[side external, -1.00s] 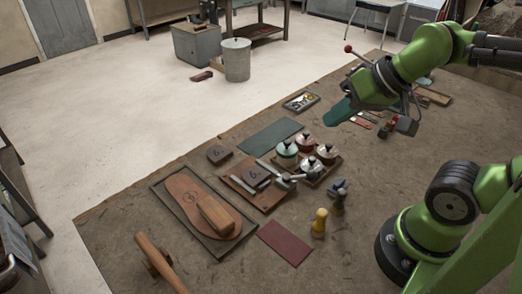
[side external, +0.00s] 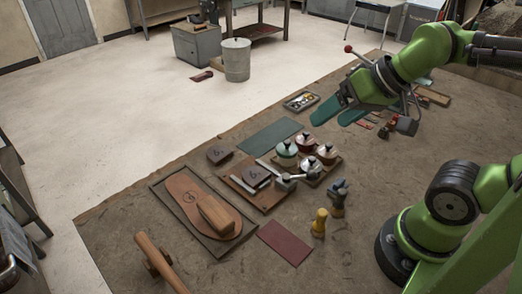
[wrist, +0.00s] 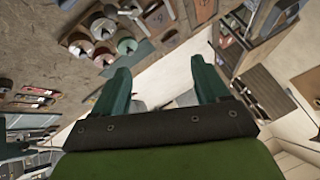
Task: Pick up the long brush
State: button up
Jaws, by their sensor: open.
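A long, rounded wooden block (side external: 216,213), which looks like the back of a brush, lies on a brown sole (side external: 181,197) at the lower left in the side view. I see no bristles, so I cannot be sure it is the long brush. A wooden-handled tool (side external: 159,262) lies at the front left edge. My gripper (side external: 336,115) is up at the right, over the far part of the table, well away from both. Its two green fingers are apart with nothing between them, as the wrist view also shows (wrist: 160,82).
Lidded pots (side external: 308,143) stand close together mid-table. A yellow-topped peg-like piece (side external: 319,222) and a dark one (side external: 338,195) stand nearer my base. A red mat (side external: 284,242) and a green mat (side external: 270,137) lie flat. Bare tabletop (side external: 390,165) lies below my arm.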

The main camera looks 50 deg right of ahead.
jog(key=shift+a, duration=0.1)
jog(key=n+g+h, duration=0.2)
jog(key=n+g, duration=0.1)
jog(key=g, duration=0.4)
send_over(215, 211)
jog(key=f, duration=1.7)
jog(key=shift+w+a+f, duration=0.1)
jog(key=shift+a+f, duration=0.1)
jog(key=shift+d+f, duration=0.2)
jog(key=shift+f, duration=2.4)
jog(key=c, duration=1.1)
